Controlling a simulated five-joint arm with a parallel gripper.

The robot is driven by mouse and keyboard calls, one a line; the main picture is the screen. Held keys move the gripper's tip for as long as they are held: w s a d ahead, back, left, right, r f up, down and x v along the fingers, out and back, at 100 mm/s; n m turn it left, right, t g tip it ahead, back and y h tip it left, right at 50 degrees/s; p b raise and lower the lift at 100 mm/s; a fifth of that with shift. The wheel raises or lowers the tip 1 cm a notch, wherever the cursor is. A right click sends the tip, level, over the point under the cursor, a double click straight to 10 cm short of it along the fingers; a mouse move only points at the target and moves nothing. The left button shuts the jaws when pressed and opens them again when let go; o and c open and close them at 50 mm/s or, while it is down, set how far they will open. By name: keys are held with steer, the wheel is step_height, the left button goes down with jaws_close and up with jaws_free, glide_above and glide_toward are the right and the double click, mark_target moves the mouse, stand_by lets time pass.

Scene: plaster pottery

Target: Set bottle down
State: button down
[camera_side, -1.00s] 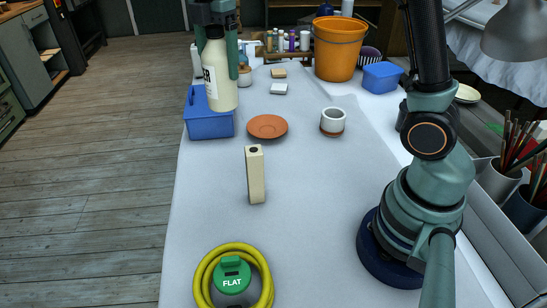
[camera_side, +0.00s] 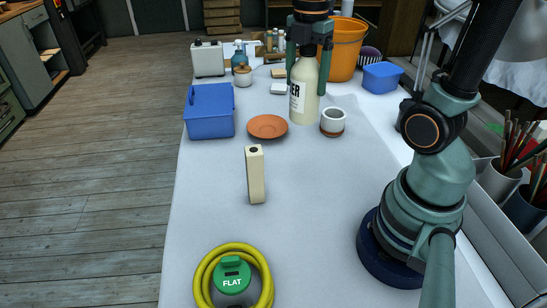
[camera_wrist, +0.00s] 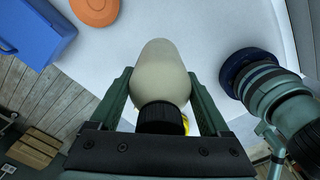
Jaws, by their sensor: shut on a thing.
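A cream bottle (camera_side: 304,92) with dark lettering on its label is upright between the fingers of my gripper (camera_side: 307,75) in the side view. My gripper is shut on it near the shoulder. The bottle is just right of a terracotta saucer (camera_side: 267,127) and just left of a small white and brown cup (camera_side: 333,122). I cannot tell whether its base touches the table. In the wrist view the bottle (camera_wrist: 162,75) lies between both fingers of my gripper (camera_wrist: 160,95), its dark cap (camera_wrist: 161,118) nearest the camera.
A blue box (camera_side: 209,112) stands left of the saucer. An orange bucket (camera_side: 345,50) and a blue tub (camera_side: 382,77) stand behind. A cream block (camera_side: 255,175) and a yellow coil (camera_side: 232,252) around a green item are nearer the camera. The white table between is clear.

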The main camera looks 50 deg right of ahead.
step_height(320, 180, down, 16)
stand_by(0.5)
steer(key=shift+f, duration=0.15)
jaws_free()
